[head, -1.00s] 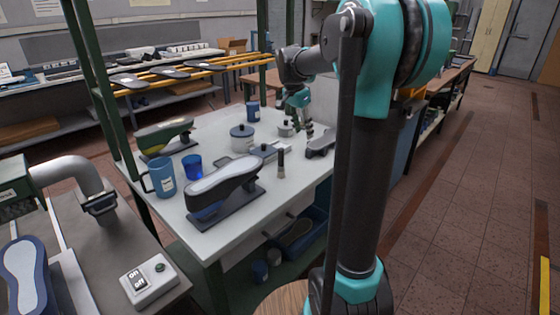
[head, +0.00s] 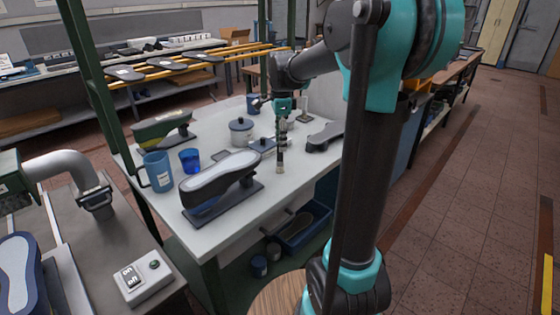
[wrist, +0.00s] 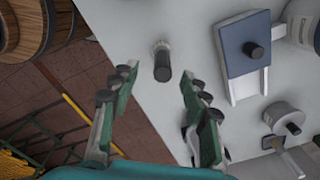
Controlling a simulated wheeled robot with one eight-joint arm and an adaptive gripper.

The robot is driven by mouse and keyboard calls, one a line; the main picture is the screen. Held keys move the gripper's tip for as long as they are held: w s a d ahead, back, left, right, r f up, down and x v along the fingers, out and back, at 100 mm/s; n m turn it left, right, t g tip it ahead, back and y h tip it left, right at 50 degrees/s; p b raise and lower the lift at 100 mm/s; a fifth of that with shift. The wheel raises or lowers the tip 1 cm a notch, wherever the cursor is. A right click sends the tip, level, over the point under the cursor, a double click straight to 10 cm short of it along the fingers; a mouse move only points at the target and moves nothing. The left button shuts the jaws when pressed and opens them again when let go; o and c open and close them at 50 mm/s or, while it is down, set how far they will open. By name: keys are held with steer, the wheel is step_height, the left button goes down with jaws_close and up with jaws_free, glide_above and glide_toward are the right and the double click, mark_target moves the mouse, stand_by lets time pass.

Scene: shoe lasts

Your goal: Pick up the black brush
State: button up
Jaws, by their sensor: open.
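The black brush (head: 280,164) stands upright near the right edge of the white table in the head view. In the wrist view the brush (wrist: 162,67) shows as a dark cylinder with a pale collar, a little beyond the gap between my fingertips. My gripper (wrist: 158,82) is open and empty, with one finger on each side of the line to the brush. In the head view my gripper (head: 281,135) points down just above the brush and partly overlaps its upper end.
A shoe last (head: 220,184) on a dark base stands left of the brush. A blue-topped block with a black knob (wrist: 245,45) and a lidded pot (wrist: 284,118) are nearby. A grey last (head: 325,136) lies to the right. Blue cups (head: 190,160) stand farther left.

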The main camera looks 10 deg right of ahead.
mark_target(280, 160)
steer(key=shift+w+a+f, duration=0.1)
steer(key=shift+f, duration=1.65)
steer(key=shift+w+a+f, duration=0.1)
steer(key=shift+f, duration=1.6)
jaws_close()
